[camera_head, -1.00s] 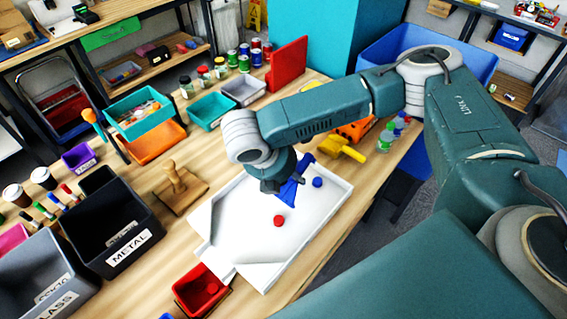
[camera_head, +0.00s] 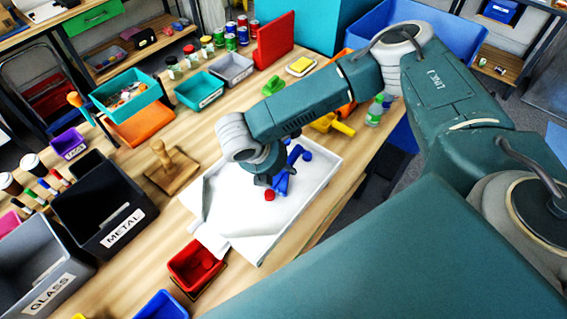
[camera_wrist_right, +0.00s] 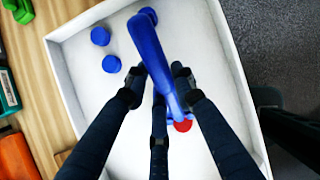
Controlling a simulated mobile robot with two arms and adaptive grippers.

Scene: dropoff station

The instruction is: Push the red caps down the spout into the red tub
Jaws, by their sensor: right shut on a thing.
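The white tray (camera_head: 318,190) lies on the bench, its narrow spout (camera_head: 212,238) pointing to the lower left. The red tub (camera_head: 183,283) stands below the spout's end, with red inside it. One red cap (camera_head: 270,195) lies in the tray beside my right gripper (camera_head: 273,182). That gripper is shut on a blue tool (camera_head: 283,183), whose lower end is at the tray floor. In the right wrist view the fingers (camera_wrist_right: 158,78) close around the blue tool (camera_wrist_right: 150,48), and the red cap (camera_wrist_right: 183,125) shows partly behind it. My left gripper is out of view.
Blue caps (camera_wrist_right: 111,64) lie in the tray near its far end. A wooden stamp (camera_head: 172,165) and the black METAL bin (camera_head: 105,215) stand left of the tray. A blue tub (camera_head: 162,306) is near the red tub. A yellow tool (camera_head: 332,124) lies behind the tray.

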